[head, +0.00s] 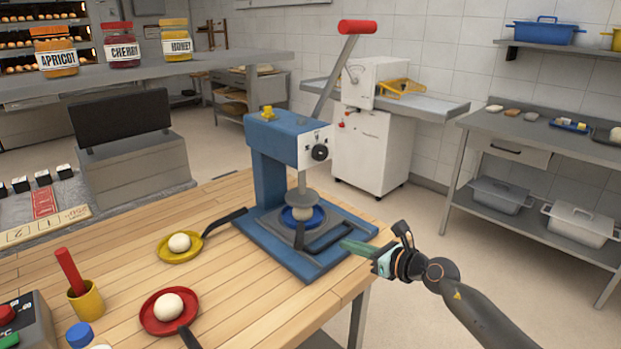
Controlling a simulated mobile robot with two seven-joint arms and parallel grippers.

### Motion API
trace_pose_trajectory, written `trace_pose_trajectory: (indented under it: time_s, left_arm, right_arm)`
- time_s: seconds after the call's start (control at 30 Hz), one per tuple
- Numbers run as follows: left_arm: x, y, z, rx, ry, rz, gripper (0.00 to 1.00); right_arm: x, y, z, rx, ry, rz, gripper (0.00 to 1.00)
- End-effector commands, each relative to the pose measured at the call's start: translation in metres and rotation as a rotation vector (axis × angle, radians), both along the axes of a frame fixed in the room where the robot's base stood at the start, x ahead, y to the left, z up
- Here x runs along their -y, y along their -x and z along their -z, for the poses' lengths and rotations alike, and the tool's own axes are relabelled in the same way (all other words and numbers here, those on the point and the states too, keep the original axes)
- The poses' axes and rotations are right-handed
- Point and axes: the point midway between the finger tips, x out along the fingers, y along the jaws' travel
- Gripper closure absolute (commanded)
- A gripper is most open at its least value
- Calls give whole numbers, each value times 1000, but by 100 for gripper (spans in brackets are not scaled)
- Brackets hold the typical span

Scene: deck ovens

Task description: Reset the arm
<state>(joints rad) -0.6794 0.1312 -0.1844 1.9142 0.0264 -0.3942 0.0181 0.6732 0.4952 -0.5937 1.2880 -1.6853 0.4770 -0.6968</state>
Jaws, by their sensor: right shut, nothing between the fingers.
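A blue press (269,168) stands on the wooden table. Its grey lever arm (333,78) points up and leans right, ending in a red handle (357,27). A dark handle (328,237) extends from the dish area to the right. My right gripper (351,247) is shut and empty at the right edge of the press's base, well below the red handle. My left gripper is not in view.
A yellow pan (165,255) and a red pan (150,320) each hold a dough ball, left of the press. A yellow cup (88,302) with a red stick stands at the front left. Free floor lies to the right of the table.

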Motion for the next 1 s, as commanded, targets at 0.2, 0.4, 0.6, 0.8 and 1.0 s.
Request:
trace_pose_trajectory:
  time_s: [0.2, 0.4, 0.6, 0.8, 1.0]
  left_arm:
    - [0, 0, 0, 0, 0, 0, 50]
    - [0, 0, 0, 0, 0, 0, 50]
    - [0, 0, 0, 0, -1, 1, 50]
    - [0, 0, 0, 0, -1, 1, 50]
    - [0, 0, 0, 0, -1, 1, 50]
  right_arm:
    - [-24, 36, -34, -36, -629, 166, 100]
    - [29, 81, -28, -204, -1348, 527, 100]
    - [87, 159, 47, -462, -1926, 1040, 100]
    - [97, 261, 118, -711, -2234, 1570, 100]
    - [84, 336, 144, -872, -2311, 1930, 100]
